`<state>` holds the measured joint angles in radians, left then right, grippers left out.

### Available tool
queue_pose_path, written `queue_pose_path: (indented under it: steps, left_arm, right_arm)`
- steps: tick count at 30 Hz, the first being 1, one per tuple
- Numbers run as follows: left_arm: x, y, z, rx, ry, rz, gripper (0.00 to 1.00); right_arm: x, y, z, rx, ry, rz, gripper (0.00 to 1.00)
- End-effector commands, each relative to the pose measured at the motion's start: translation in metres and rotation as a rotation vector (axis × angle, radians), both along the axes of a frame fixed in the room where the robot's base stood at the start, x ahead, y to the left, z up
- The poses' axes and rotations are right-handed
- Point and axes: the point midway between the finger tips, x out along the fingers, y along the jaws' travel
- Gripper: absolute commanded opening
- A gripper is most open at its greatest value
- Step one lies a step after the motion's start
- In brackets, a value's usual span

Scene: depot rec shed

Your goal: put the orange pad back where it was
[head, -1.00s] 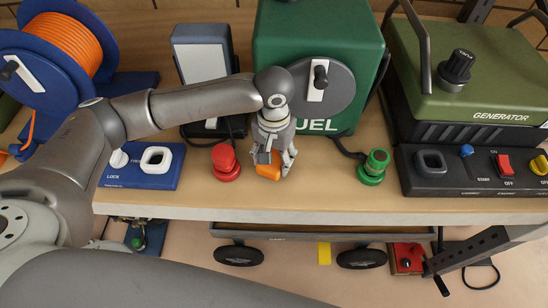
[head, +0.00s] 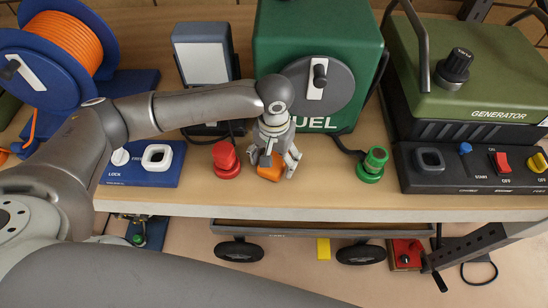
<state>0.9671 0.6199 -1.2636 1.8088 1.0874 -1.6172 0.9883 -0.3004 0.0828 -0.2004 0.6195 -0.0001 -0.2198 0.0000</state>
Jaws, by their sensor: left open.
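The jaws are open. The fingers partly hide the pad, so I cannot tell whether they touch it. The pad appears to rest on the bench top. My right gripper is not in view.
A red knob (head: 226,160) stands left of the pad and a green knob (head: 372,165) to its right. The green fuel box (head: 277,55) is close behind. A generator panel (head: 475,182) is at the right. The bench front (head: 320,198) is bare.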

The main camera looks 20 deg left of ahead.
Motion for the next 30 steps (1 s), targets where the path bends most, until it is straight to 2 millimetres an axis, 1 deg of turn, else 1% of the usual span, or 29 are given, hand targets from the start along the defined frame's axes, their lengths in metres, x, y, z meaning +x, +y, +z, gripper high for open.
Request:
queue_pose_path:
  steps: [2,5,8,15,19,24,30]
  left_arm:
    - [0.001,0.0,0.002,0.0,-0.002,-0.001,0.75]
    - [0.001,0.0,0.013,0.0,-0.004,0.0,0.75]
    - [0.001,0.0,0.031,-0.002,-0.006,-0.001,0.75]
    - [0.001,-0.001,0.084,-0.002,-0.006,-0.001,0.75]
    - [0.001,0.0,0.105,0.0,-0.003,-0.001,0.75]
    - [0.0,0.0,0.12,0.0,-0.001,0.0,0.75]
    - [0.0,0.0,0.123,0.0,0.0,0.001,0.75]
  right_arm:
    - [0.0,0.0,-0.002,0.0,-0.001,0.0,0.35]
    - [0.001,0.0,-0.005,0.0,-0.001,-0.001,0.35]
    - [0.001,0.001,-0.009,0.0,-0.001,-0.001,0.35]
    - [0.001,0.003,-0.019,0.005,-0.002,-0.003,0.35]
    - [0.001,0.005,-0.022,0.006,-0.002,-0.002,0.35]
    - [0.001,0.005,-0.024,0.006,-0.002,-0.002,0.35]
    - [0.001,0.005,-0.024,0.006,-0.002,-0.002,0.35]
